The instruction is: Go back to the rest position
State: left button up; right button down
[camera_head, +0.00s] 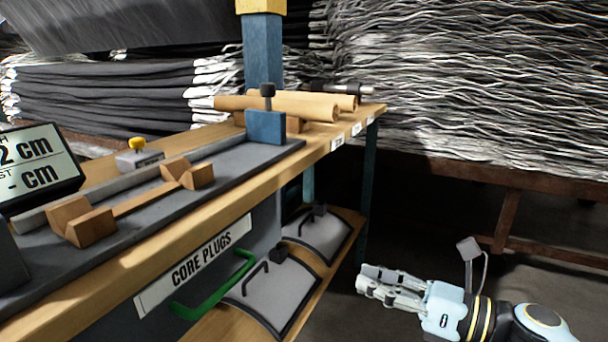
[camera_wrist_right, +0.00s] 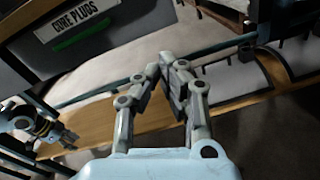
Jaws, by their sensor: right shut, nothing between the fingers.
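My right gripper (camera_head: 375,282) is at the lower right of the head view, out over the floor to the right of the bench's lower shelf. Its fingers point left, toward the bench. It is shut and empty. In the right wrist view the fingers of the right gripper (camera_wrist_right: 165,62) meet at their tips, with nothing between them. Behind them are the lower shelf and dark floor. My left gripper is not in the head view.
A wooden bench (camera_head: 215,187) runs along the left with a grey fixture, wooden V-blocks (camera_head: 82,222) and cardboard tubes (camera_head: 290,105). A green-handled drawer (camera_head: 205,287) and lower shelf (camera_head: 352,222) sit below. Stacked grey sheets (camera_head: 480,90) fill the back. Floor at right is open.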

jog(key=s+d+f+m+h+p, duration=0.4)
jog(key=s+d+f+m+h, duration=0.25)
jog(key=s+f+m, duration=0.5)
jog(key=s+d+f+m+h+p, duration=0.3)
jog(key=s+d+f+m+h, duration=0.5)
jog(key=f+m, duration=0.55)
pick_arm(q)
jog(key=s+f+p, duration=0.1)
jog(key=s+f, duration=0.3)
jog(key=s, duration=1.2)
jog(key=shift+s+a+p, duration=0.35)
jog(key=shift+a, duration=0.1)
pick_arm(e)
jog(key=s+d+f+m+g, duration=0.1)
jog(key=s+f+m+g, duration=0.1)
jog(key=s+m, duration=0.4)
jog(key=s+d+f+m+g, duration=0.1)
jog(key=s+f+m+g, duration=0.2)
jog(key=s, duration=1.1)
jog(key=s+d+f+m+g+h, duration=0.1)
jog(key=s+f+m+g, duration=0.2)
jog(key=s+m, duration=0.6)
jog(key=shift+s+d+f+g, duration=0.2)
jog(key=shift+s+d+g, duration=0.05)
jog(key=shift+s+g, duration=0.65)
